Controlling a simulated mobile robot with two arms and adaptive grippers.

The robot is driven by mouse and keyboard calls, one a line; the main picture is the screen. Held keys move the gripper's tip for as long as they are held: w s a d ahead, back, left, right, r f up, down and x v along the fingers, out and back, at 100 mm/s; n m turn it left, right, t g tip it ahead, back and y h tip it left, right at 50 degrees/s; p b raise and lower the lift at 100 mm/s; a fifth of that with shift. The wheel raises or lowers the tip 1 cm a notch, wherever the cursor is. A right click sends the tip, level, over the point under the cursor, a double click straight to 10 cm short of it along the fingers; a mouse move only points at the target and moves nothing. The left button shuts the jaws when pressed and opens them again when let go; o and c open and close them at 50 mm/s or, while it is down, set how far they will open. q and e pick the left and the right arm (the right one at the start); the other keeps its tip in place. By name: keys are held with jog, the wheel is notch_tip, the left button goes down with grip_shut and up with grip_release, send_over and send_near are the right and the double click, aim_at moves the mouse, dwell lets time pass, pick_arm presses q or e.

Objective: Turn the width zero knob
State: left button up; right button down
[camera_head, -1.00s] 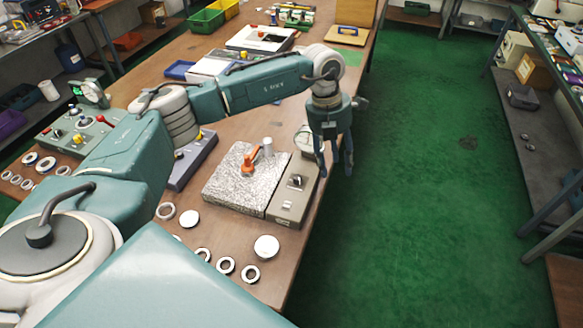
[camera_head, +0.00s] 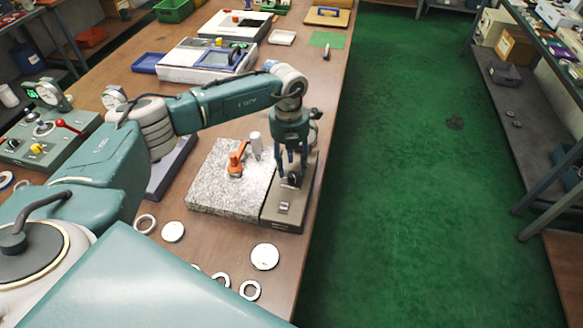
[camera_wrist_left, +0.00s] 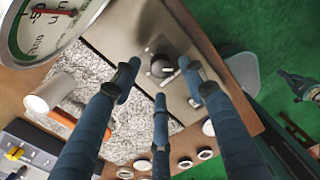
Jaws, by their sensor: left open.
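The width zero knob is the black knob (camera_wrist_left: 162,66) on the beige panel (camera_wrist_left: 190,22) beside the speckled granite plate; in the head view this panel (camera_head: 283,211) lies at the plate's right side. My left gripper (camera_head: 291,170) is open above the panel, its fingers pointing down and partly covering the knob in the head view. In the left wrist view its three spread fingers (camera_wrist_left: 159,86) stand around the knob's position, with nothing between them; contact cannot be told. What looks like my right gripper (camera_wrist_left: 300,88) shows small at the right edge; its fingers are unclear.
The granite plate (camera_head: 215,190) carries an orange-handled part (camera_head: 237,160) and a pale cylinder (camera_head: 255,145). A round dial (camera_wrist_left: 42,22) is close by in the left wrist view. Metal rings and discs (camera_head: 265,256) lie in front. The table's right edge borders open green floor.

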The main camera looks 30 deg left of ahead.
aim_at(292, 174)
pick_arm(q)
notch_tip(292, 174, down, 2)
jog(key=shift+d+f, duration=0.1)
jog(key=shift+d, duration=0.05)
jog(key=shift+f, duration=0.5)
jog(key=shift+c, duration=0.3)
grip_shut()
